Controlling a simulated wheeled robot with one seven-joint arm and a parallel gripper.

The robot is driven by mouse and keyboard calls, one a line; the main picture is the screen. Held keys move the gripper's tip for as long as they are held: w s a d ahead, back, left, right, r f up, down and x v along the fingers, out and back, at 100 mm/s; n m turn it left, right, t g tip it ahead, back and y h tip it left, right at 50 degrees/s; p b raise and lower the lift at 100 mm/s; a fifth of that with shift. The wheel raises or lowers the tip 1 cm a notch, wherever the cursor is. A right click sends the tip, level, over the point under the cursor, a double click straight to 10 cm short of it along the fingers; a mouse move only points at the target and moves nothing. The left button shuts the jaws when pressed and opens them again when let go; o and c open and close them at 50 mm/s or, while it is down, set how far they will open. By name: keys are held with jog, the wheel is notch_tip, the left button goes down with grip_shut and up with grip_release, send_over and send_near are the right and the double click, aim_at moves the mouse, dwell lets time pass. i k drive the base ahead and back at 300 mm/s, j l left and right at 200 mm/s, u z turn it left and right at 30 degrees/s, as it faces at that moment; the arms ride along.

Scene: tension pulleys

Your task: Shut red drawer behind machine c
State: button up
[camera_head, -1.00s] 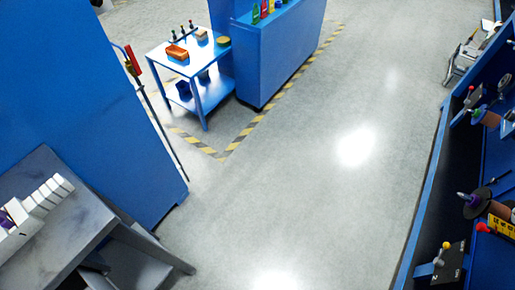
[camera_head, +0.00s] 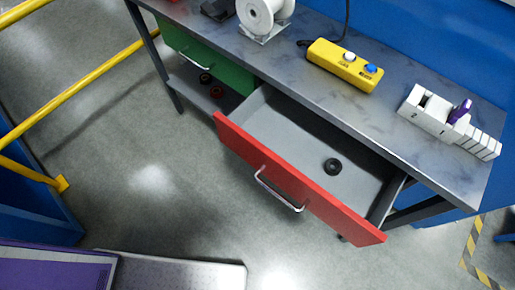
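The red drawer (camera_head: 322,199) stands pulled out from under a grey workbench. Its red front has a silver bar handle (camera_head: 277,190). The grey inside of the drawer is in view and holds a small black ring (camera_head: 333,166). A green drawer (camera_head: 208,58) to its left, with its own silver handle, looks shut. My gripper is not in view.
On the bench top (camera_head: 395,75) are a white spool (camera_head: 262,14), a yellow button box (camera_head: 344,65) and a white numbered holder (camera_head: 440,118). Yellow rails (camera_head: 75,88) stand at the left. A metal-and-purple surface (camera_head: 120,268) lies at the bottom left. Grey floor is clear before the drawer.

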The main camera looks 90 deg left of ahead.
aim_at(288, 143)
jog(key=l+u, duration=0.15)
jog(key=u, duration=0.3)
jog(key=l+u, duration=0.1)
jog(key=u, duration=0.3)
jog(key=l+u, duration=0.1)
jog(key=u, duration=0.35)
jog(key=k+l+u, duration=0.1)
jog(key=u, duration=0.3)
jog(key=k+l+u, duration=0.1)
jog(key=k+l+z, duration=0.55)
jog(key=j, duration=0.1)
